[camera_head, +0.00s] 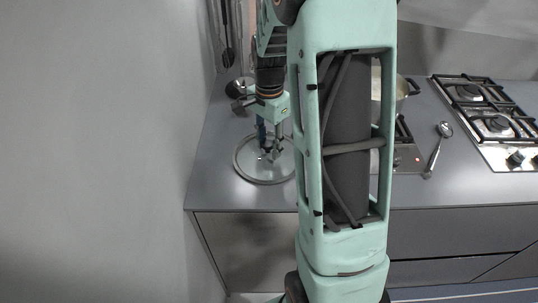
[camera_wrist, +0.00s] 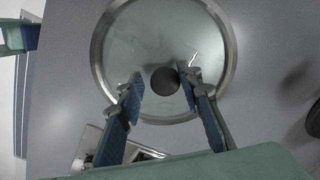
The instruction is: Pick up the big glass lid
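The big glass lid (camera_head: 248,171) lies flat on the grey counter near its left end, a clear disc with a metal rim. It also shows in the wrist view (camera_wrist: 122,42), with a dark round knob (camera_wrist: 165,80) at its middle. My gripper (camera_head: 268,152) is directly above the lid. In the wrist view my gripper (camera_wrist: 160,82) has its two blue-padded fingers spread, one on each side of the knob, with gaps between. I cannot tell how far the fingertips are above the glass. My arm hides part of the lid's right side in the head view.
A gas hob (camera_head: 498,125) is at the right of the counter (camera_head: 450,185). A spoon or ladle (camera_head: 436,148) lies left of it. A pot (camera_head: 402,88) stands partly behind my arm. Dark utensils hang by the wall (camera_head: 130,150) at left, close to the lid.

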